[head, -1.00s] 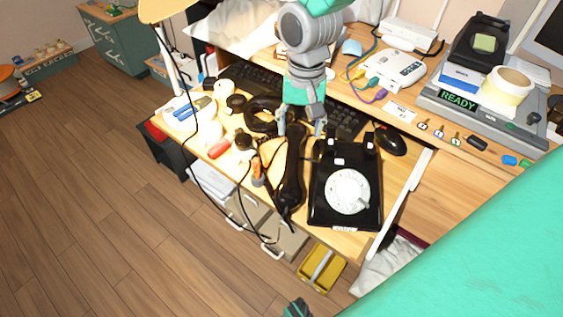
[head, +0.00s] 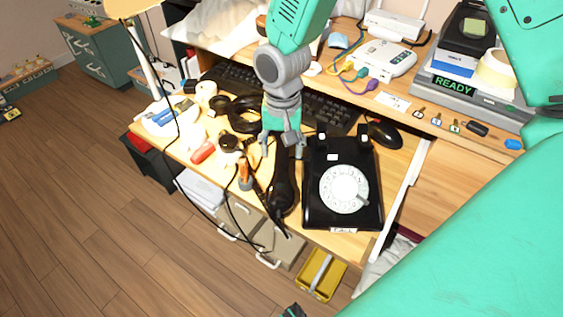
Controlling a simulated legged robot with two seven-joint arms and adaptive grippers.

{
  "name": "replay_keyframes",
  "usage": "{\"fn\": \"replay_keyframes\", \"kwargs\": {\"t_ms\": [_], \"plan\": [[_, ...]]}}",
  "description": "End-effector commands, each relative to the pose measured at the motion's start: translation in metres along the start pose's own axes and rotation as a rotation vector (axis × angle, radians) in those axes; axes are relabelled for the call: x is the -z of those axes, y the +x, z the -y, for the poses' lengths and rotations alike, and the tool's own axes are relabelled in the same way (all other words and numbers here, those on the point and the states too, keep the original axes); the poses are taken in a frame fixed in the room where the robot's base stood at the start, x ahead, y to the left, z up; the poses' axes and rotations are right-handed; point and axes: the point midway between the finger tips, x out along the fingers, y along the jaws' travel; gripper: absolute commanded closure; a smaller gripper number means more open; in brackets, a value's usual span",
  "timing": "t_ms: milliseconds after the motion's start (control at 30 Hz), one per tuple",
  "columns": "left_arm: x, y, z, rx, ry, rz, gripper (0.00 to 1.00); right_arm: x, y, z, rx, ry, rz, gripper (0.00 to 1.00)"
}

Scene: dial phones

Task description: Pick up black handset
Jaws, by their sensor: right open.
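The black handset (head: 282,190) lies on the desk just left of the black dial phone (head: 341,212), running from near the keyboard toward the front edge. My right gripper (head: 283,148) comes down from the top of the view. Its fingers are open, one on each side of the handset's upper part, which they and the palm partly hide. Whether the fingers touch the handset I cannot tell. The phone's white dial faces up and its cradle is empty.
A black mouse (head: 384,135) and a keyboard (head: 325,110) lie behind the phone. A red-handled tool (head: 203,153), an orange-handled tool (head: 244,173) and dark cables crowd the desk's left side. The desk's front edge is close to the handset. A yellow bin (head: 321,274) stands below.

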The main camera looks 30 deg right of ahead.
Motion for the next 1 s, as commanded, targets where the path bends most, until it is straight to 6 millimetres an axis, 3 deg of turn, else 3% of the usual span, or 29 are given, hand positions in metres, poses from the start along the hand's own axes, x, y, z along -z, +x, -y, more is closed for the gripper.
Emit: {"fn": "replay_keyframes", "kwargs": {"t_ms": [33, 167, 400, 433, 567, 600, 867, 1000], "plan": [[0.0, 0.008, 0.0, 0.0, 0.0, 0.0, 0.6, 0.0, 0.013, -0.001, -0.001, 0.0, 0.002, 0.48], [-0.001, 0.015, 0.0, 0.0, 0.0, 0.0, 0.6, 0.0, 0.031, -0.001, -0.003, -0.001, -0.001, 0.48], [-0.001, 0.015, 0.0, 0.0, 0.0, 0.0, 0.6, 0.0, 0.032, 0.0, -0.001, -0.002, -0.005, 0.48], [-0.001, 0.015, 0.0, 0.0, 0.0, 0.0, 0.6, 0.0, 0.032, 0.0, -0.001, -0.002, -0.005, 0.52], [-0.001, 0.014, 0.0, 0.0, 0.0, 0.0, 0.6, 0.0, 0.033, -0.001, -0.001, -0.001, -0.004, 0.97], [-0.001, 0.014, 0.0, 0.0, 0.0, 0.0, 0.6, 0.0, 0.033, -0.001, -0.001, -0.001, -0.004, 1.0], [-0.001, 0.014, 0.0, 0.0, 0.0, 0.0, 0.6, 0.001, 0.032, -0.001, -0.001, -0.001, -0.004, 1.0], [0.0, 0.009, 0.0, 0.0, 0.0, 0.0, 0.6, 0.001, 0.02, 0.0, 0.0, 0.0, -0.005, 1.0]]}}
